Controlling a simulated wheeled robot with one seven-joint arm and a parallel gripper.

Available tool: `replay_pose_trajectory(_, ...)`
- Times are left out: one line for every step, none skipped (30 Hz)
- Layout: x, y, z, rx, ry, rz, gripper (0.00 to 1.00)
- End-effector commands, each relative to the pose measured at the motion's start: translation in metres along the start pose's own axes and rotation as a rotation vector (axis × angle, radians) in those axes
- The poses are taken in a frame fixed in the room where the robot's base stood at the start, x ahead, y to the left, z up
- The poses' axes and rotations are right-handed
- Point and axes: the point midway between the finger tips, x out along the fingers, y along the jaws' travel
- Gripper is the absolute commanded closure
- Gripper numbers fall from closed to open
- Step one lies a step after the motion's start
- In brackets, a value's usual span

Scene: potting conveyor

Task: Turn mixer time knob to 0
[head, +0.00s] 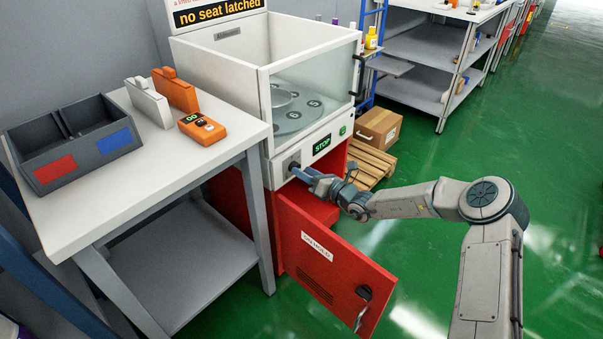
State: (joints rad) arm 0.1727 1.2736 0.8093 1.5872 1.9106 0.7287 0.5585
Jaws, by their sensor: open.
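The mixer (225,75) is a white machine with clear walls and a round turntable inside, standing on a red cabinet. Its front panel has a small display (322,145) reading "STOP" and a green button (343,131). The mixer time knob (293,165) appears as a small dark part at the panel's lower left, partly hidden by my gripper. My gripper (301,173) is open, with its bluish fingers pointing left at the knob. I cannot tell whether the fingers touch it or straddle it. The knob's setting is too small to read.
The red cabinet door (330,262) hangs open below my gripper. A white table (180,165) at left holds a divided grey bin (75,150) and an orange handheld device (201,128). A cardboard box (379,127) sits on a pallet behind. Green floor at right is clear.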

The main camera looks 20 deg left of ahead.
Motion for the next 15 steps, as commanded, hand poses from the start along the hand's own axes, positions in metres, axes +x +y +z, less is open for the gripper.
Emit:
replay_pose_trajectory(0.007, -0.001, -0.001, -0.001, 0.0, 0.0, 0.45)
replay_pose_trajectory(0.011, -0.001, -0.002, 0.0, 0.001, 0.0, 0.45)
replay_pose_trajectory(0.015, -0.001, -0.002, 0.0, 0.001, 0.001, 0.45)
replay_pose_trajectory(0.017, -0.001, -0.001, 0.0, 0.0, 0.0, 0.45)
replay_pose_trajectory(0.019, -0.001, -0.001, 0.0, 0.0, 0.0, 0.45)
replay_pose_trajectory(0.021, -0.001, -0.001, 0.0, 0.0, 0.0, 0.45)
replay_pose_trajectory(0.022, -0.001, -0.001, 0.0, 0.0, 0.0, 0.45)
replay_pose_trajectory(0.023, -0.001, -0.001, 0.0, 0.0, 0.0, 0.45)
replay_pose_trajectory(0.024, -0.001, 0.0, 0.0, 0.001, -0.001, 0.45)
replay_pose_trajectory(0.024, -0.001, 0.0, 0.0, 0.001, -0.001, 0.45)
replay_pose_trajectory(0.024, 0.0, 0.0, 0.0, 0.001, -0.001, 0.45)
replay_pose_trajectory(0.024, 0.0, 0.0, 0.0, 0.001, -0.001, 0.45)
replay_pose_trajectory(0.024, 0.0, 0.0, 0.0, 0.001, -0.001, 0.45)
replay_pose_trajectory(0.024, 0.0, 0.0, 0.0, 0.001, -0.001, 0.45)
replay_pose_trajectory(0.024, 0.0, 0.0, 0.0, 0.001, -0.001, 0.45)
